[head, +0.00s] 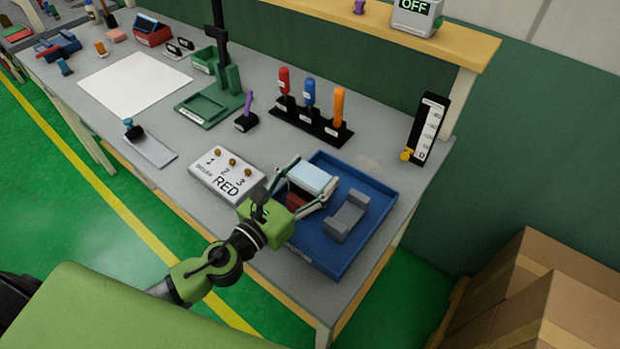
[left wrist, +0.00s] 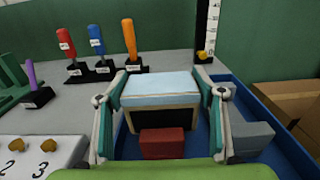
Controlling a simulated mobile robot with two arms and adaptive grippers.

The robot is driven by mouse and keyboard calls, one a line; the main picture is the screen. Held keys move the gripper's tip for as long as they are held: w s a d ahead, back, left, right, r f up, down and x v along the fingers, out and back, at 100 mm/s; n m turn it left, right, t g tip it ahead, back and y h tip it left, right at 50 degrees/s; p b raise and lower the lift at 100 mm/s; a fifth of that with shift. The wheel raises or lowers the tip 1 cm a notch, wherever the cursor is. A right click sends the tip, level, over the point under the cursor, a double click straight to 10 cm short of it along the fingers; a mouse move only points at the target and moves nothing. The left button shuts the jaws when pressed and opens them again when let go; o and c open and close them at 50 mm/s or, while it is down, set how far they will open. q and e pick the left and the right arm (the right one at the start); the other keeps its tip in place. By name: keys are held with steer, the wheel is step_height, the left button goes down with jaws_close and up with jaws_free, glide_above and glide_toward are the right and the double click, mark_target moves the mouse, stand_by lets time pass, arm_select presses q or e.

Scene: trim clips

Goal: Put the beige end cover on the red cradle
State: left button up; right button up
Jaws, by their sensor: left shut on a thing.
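The end cover (head: 314,177) has a pale blue top in the head view. In the left wrist view the cover (left wrist: 160,84) also shows a beige front edge around a dark hollow. My left gripper (head: 309,186) is shut on it, one finger on each side. The red cradle (head: 296,199) is in the blue tray, partly hidden by the cover and gripper. In the left wrist view the red cradle (left wrist: 162,144) shows below the cover's front edge. Whether they touch cannot be told. My right gripper is not in view.
The blue tray (head: 382,205) also holds a grey cradle (head: 347,217) right of the gripper. A white box marked RED (head: 227,175) stands left of the tray. A rack of screwdrivers (head: 310,122) and a black gauge (head: 429,130) stand behind.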

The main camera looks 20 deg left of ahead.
arm_select(q)
steer(key=shift+f, duration=0.15)
steer(key=shift+f, duration=0.15)
steer(key=o, duration=1.2)
steer(key=shift+r, duration=0.35)
steer(key=b+v, duration=0.5)
steer(key=v, duration=0.6)
steer(key=shift+s+a+f+b, duration=0.1)
steer(key=shift+s+f+b, duration=0.1)
steer(key=shift+b, duration=0.2)
steer(key=shift+s+a+r, duration=0.1)
steer(key=shift+s+r, duration=0.05)
steer(key=shift+s, duration=0.15)
